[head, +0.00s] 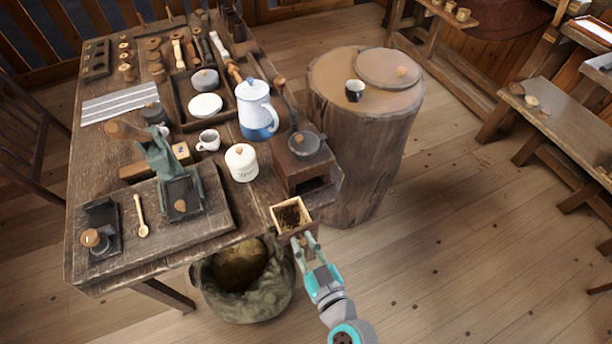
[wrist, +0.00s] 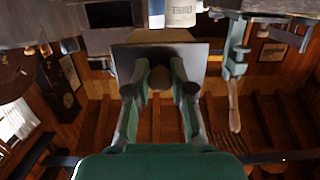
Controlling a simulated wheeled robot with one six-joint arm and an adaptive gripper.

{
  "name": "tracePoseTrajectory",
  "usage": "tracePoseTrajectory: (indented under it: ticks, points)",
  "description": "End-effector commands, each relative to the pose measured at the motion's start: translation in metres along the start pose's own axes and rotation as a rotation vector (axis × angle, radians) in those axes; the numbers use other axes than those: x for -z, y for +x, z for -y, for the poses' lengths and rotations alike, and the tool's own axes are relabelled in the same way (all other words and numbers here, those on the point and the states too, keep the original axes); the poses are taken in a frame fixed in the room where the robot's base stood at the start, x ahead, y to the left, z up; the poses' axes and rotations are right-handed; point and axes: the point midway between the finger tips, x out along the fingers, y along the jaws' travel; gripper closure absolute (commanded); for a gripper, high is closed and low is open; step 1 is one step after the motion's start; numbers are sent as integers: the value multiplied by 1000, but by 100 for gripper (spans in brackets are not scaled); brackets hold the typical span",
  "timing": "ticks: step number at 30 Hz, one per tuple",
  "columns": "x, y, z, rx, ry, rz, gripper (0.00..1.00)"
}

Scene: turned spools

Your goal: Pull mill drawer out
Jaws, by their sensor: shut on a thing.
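The coffee mill (head: 294,172) is a brown wooden box with a dark metal bowl and a crank on top, near the table's right front corner. Its front has a dark empty opening. The mill drawer (head: 291,232), a small pale-walled wooden box with dark brown grounds inside, is in front of that opening and appears clear of it, out past the table edge. My gripper (head: 305,240) is shut on the drawer's knob. In the wrist view the round knob (wrist: 160,78) is between the fingers, against the drawer front (wrist: 150,55).
A blue-and-white pot (head: 256,110) and a white lidded jar (head: 241,163) stand left of the mill on the crowded table. An open sack (head: 262,300) sits on the floor below the drawer.

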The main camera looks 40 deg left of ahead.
Motion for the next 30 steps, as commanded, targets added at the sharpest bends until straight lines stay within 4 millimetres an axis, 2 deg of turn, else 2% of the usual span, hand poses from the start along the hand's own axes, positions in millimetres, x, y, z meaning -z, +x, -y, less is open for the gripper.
tracePoseTrajectory:
  ticks: [30]
  points:
    - [-4, 0, 44, 1, 0, 2, 100]
